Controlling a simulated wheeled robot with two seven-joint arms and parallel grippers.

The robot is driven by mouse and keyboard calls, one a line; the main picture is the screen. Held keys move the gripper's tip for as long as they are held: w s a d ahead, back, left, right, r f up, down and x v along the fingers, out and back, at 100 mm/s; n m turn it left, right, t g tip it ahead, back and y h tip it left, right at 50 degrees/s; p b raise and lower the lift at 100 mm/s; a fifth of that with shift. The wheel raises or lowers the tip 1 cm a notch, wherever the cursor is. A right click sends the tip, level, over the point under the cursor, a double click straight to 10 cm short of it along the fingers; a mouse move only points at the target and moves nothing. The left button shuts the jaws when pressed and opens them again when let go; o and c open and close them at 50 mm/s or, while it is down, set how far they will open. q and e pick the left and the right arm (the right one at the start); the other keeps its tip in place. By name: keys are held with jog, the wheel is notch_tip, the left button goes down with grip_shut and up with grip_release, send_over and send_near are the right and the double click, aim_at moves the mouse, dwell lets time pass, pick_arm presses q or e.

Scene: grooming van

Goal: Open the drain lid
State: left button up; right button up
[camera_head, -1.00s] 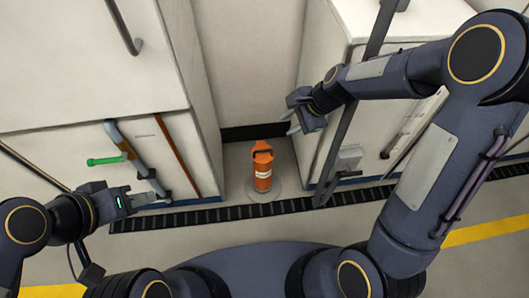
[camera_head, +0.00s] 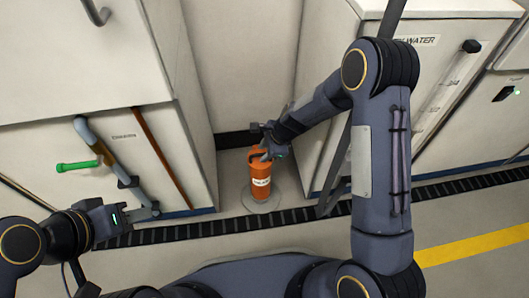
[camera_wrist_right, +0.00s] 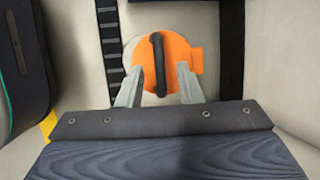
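A round grey disc (camera_head: 262,207), which looks like the drain lid, lies on the floor between two white cabinets. An orange canister (camera_head: 262,184) with a pale label stands upright on it and hides most of it. My right gripper (camera_head: 265,153) is at the canister's top. In the right wrist view, its fingers (camera_wrist_right: 156,88) are apart, one on each side of the canister's dark handle (camera_wrist_right: 158,62), with gaps showing. My left gripper (camera_head: 152,211) is low by the left cabinet, away from the disc; its finger gap is unclear.
White cabinets (camera_head: 60,150) flank the recess on the left and right (camera_head: 325,120). A pipe with a green handle (camera_head: 78,166) sticks out near my left gripper. A dark slotted floor strip (camera_head: 200,227) runs in front. The floor before it is clear.

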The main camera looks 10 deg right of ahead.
grip_shut()
dwell(0.4)
